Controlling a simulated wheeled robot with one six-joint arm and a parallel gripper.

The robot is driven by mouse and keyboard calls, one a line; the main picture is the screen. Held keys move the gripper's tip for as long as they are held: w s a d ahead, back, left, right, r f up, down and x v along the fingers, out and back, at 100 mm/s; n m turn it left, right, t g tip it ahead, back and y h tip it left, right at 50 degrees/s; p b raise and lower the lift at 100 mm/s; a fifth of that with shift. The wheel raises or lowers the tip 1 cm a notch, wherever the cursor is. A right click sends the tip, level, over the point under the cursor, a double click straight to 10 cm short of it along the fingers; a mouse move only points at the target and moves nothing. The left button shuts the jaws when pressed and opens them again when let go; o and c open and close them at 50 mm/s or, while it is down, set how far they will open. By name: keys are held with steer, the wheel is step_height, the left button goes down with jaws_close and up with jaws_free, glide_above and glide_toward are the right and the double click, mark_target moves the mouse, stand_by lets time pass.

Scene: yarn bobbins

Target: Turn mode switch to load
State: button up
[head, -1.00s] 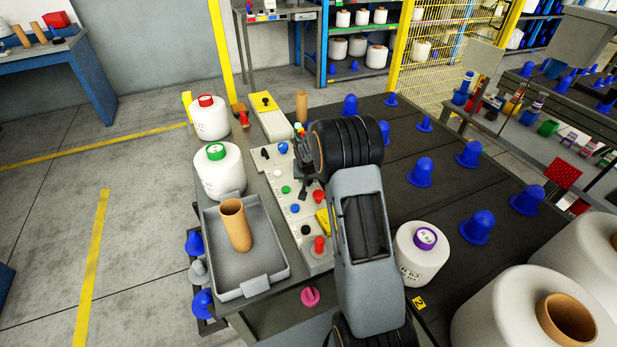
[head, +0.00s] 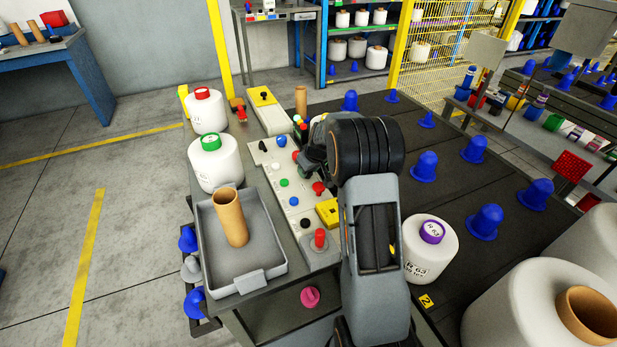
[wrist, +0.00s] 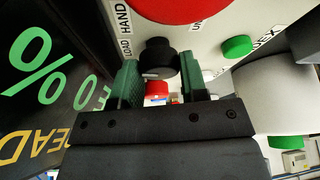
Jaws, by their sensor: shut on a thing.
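The mode switch is a black knob (wrist: 158,56) on a light panel face in the wrist view. Labels "LOAD" and "HAND" stand to its left, and a partly cut-off label starting "UN" stands to its upper right. My gripper (wrist: 160,72) has its green-grey fingers on either side of the knob and is shut on it. The knob's pointer direction cannot be made out. In the head view my gripper (head: 311,158) is beside the control console, mostly behind my arm, and the switch is hidden there.
A large red button (wrist: 185,8) is just above the knob, with a green button (wrist: 237,46) to the right. A dark display (wrist: 40,60) stands close at left. In the head view, a grey tray (head: 245,277) holds a brown tube, beside white bobbins (head: 215,163).

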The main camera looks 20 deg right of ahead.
steer(key=shift+n+y+b, duration=0.3)
steer(key=shift+n+b, duration=0.5)
steer(key=o, duration=0.9)
steer(key=v, duration=1.3)
steer(key=shift+d+r+p, duration=0.1)
steer(key=shift+r+p, duration=0.25)
steer(key=shift+r, duration=0.1)
